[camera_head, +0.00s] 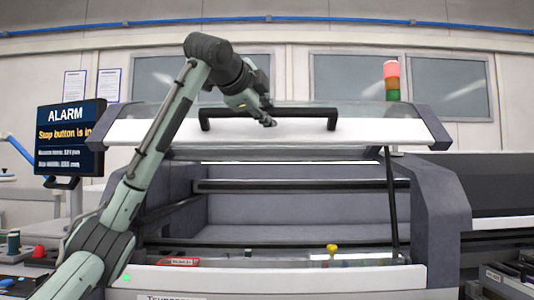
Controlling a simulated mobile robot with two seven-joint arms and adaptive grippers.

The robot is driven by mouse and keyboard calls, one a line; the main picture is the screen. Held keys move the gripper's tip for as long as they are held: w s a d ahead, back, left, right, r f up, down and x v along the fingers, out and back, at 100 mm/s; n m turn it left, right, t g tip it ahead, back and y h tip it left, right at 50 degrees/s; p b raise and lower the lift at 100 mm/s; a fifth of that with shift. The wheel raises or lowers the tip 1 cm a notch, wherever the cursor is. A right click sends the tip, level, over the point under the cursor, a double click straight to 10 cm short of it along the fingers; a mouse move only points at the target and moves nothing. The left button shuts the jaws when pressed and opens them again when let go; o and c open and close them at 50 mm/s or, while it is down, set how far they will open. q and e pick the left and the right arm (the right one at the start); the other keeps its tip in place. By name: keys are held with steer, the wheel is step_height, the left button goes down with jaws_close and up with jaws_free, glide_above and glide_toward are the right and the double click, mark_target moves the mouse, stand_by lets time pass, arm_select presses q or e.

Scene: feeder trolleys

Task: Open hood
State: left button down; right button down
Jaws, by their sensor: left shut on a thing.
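The hood (175,132) is the white front panel with a clear top, and it stands raised above the machine's opening. A black bar handle (318,112) runs along its front. My left arm reaches up from the lower left, and my left gripper (266,118) is at the middle of the handle, shut on it. The arm hides part of the hood's left side and of the handle. Below the hood, the machine's grey interior (290,215) is open to view. My right gripper is not in view.
A screen (70,135) at the left reads ALARM. A signal tower (391,80) with a red top stands behind the hood's right side. A yellow knob (332,249) sits on the machine's front edge. A red button (39,252) is at lower left.

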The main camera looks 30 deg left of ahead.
arm_select(q)
step_height(320, 180, up, 9)
steer(key=w, duration=0.1)
steer(key=shift+w+a+f, duration=0.2)
steer(key=shift+w+a, duration=0.2)
steer(key=shift+a, duration=0.05)
steer(key=c, duration=1.3)
jaws_free()
steer(key=shift+s, duration=0.15)
